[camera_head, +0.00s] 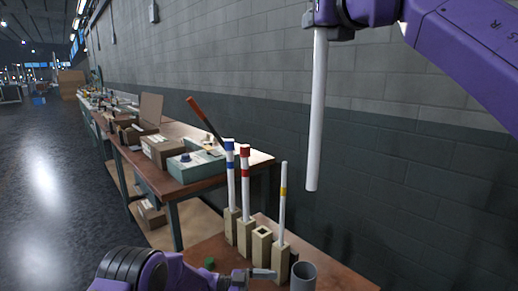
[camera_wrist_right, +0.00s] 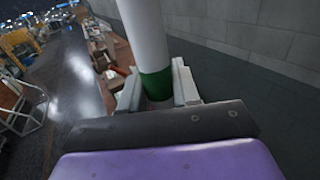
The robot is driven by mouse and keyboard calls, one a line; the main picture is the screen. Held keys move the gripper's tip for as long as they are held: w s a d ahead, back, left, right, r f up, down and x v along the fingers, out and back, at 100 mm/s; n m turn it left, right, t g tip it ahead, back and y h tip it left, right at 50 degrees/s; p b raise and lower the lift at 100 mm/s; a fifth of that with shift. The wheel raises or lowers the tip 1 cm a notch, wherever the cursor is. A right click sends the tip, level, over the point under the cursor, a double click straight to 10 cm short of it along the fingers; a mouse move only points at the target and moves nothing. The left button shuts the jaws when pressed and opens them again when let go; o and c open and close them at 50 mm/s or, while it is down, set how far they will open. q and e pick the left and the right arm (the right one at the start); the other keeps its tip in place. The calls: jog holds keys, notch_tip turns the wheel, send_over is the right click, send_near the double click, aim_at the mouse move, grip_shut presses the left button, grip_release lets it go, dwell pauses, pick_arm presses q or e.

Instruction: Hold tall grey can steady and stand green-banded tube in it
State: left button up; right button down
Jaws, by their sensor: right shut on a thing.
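The green-banded tube (camera_head: 317,110) is long and white and hangs nearly upright from my right gripper (camera_head: 320,22) at the top of the head view. In the right wrist view its green band (camera_wrist_right: 155,85) sits between the fingers of my right gripper (camera_wrist_right: 157,92), which is shut on it. The tube's lower end is in the air, above and slightly right of the tall grey can (camera_head: 303,274). The can is open-topped, and its lower part is cut off by the frame. My left gripper (camera_head: 262,274) is low, just left of the can; whether it touches the can is unclear.
Several wooden blocks stand left of the can. Three hold white tubes with blue (camera_head: 230,160), red (camera_head: 245,170) and yellow (camera_head: 283,195) bands; one block (camera_head: 262,240) has an empty hole. A small green object (camera_head: 209,263) lies nearby. A grey wall (camera_head: 420,170) is behind.

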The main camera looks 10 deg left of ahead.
aim_at(304, 276)
pick_arm(q)
jog(key=w+d, duration=0.1)
jog(key=d, duration=0.8)
jog(key=shift+w+d, duration=0.3)
jog(key=shift+d, duration=0.05)
jog(key=c, duration=1.1)
